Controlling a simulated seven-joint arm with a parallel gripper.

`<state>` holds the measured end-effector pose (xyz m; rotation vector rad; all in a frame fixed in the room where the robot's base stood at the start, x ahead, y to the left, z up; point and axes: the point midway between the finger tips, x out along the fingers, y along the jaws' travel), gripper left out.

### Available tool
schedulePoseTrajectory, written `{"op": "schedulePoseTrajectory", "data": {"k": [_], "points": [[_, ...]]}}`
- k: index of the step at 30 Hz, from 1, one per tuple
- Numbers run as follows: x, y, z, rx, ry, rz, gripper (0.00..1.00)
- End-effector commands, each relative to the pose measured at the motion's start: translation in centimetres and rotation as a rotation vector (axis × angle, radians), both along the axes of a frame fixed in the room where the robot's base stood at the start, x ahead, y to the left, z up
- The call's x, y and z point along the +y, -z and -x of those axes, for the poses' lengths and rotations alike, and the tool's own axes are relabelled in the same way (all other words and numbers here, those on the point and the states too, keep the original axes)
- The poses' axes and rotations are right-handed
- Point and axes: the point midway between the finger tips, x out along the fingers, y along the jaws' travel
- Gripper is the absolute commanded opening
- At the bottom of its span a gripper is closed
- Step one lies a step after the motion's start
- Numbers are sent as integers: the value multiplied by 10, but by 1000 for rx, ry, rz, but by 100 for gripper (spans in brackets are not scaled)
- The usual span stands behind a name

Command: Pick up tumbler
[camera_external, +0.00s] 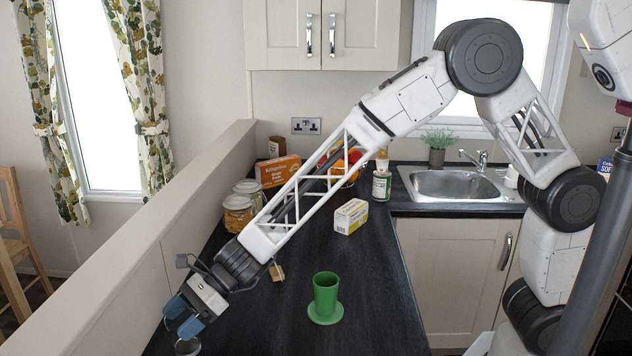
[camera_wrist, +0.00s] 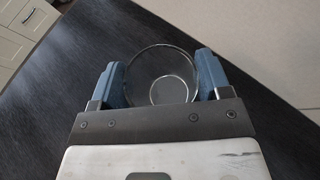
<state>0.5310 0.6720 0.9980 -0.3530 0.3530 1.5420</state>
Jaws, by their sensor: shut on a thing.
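The tumbler (camera_wrist: 160,62) is a clear glass, seen from above in the wrist view between the two blue fingers of my gripper (camera_wrist: 160,80). My gripper is shut on it, one finger against each side. In the external view my gripper (camera_external: 184,318) is at the lower left, low over the dark worktop near the low cream wall. The lower part of the tumbler (camera_external: 187,347) shows there below the fingers, at the picture's bottom edge. I cannot tell whether its base touches the worktop.
A green cup on a green saucer (camera_external: 325,318) stands right of my gripper. A yellow-white box (camera_external: 351,216), jars (camera_external: 238,213), an orange box (camera_external: 278,171) and a can (camera_external: 381,186) stand farther back. The sink (camera_external: 455,184) is at the back right. The cream wall (camera_external: 150,255) borders the worktop's left.

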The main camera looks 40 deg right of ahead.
Motion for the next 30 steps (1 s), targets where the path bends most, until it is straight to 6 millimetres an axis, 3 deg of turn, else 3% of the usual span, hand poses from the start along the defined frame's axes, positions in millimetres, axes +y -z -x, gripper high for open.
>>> {"op": "schedulePoseTrajectory", "data": {"k": [1, 4, 16, 26, 30], "points": [[0, 0, 0, 0, 0, 0, 36], [0, 0, 0, 0, 0, -1, 23], [0, -5, 0, -1, 0, -1, 23], [0, -39, 0, -3, 0, -3, 23], [-14, -38, 10, 0, 1, -1, 23]]}}
